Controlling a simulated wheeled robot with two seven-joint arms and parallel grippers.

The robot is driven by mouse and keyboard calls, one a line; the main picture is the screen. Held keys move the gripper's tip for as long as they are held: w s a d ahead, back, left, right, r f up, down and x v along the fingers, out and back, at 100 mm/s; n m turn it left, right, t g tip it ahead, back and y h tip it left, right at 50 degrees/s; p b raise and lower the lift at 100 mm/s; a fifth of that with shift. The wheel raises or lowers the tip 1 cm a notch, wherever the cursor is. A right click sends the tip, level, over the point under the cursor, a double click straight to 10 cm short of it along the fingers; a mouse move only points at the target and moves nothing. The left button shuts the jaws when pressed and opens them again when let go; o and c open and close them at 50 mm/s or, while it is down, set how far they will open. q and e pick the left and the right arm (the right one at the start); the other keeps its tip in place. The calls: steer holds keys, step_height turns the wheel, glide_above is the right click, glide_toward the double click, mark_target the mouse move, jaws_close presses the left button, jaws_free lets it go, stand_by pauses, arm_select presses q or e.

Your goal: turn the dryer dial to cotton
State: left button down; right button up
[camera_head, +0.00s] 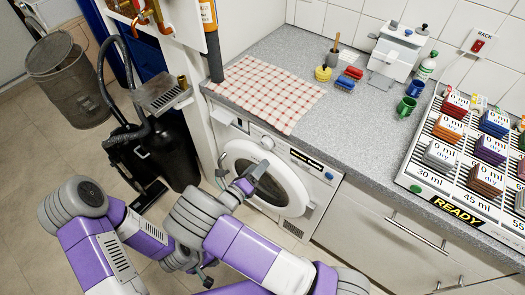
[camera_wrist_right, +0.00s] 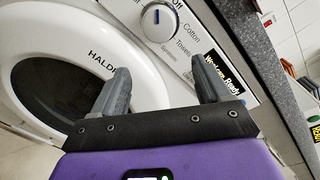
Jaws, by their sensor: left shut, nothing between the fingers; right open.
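The dryer (camera_head: 265,180) is a white front-loader under the counter. Its round dial (camera_wrist_right: 158,21) shows at the top of the right wrist view, with a blue pointer mark near its upper edge. "Off", "Cotton" and "Towels" are printed along its right side; I cannot tell exactly which setting the mark meets. The dial is small in the head view (camera_head: 267,143). My right gripper (camera_head: 252,174) is before the dryer front; its open, empty fingers (camera_wrist_right: 163,72) show below the dial, apart from it. My left gripper (camera_head: 206,272) is shut and empty, low in front, away from the dryer.
The dryer's round door (camera_wrist_right: 60,75) is closed, left of the dial. A black display (camera_wrist_right: 222,78) is on the panel to the right. The grey counter (camera_head: 300,120) overhangs the panel. A black canister (camera_head: 165,145) stands left of the dryer.

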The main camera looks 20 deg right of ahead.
mark_target(265, 147)
steer(key=shift+n+t, duration=0.5)
steer(key=shift+t, duration=0.2)
steer(key=w+d, duration=0.1)
steer(key=w+d+r+b, duration=0.1)
steer(key=w, duration=0.1)
steer(key=w+d, duration=0.1)
steer(key=w, duration=0.1)
steer(key=shift+w+r+b, duration=0.1)
steer(key=shift+r+b, duration=0.05)
steer(key=shift+b, duration=0.2)
steer(key=shift+w+d, duration=0.5)
steer(key=shift+r, duration=0.1)
steer(key=c, duration=1)
steer(key=shift+c, duration=0.2)
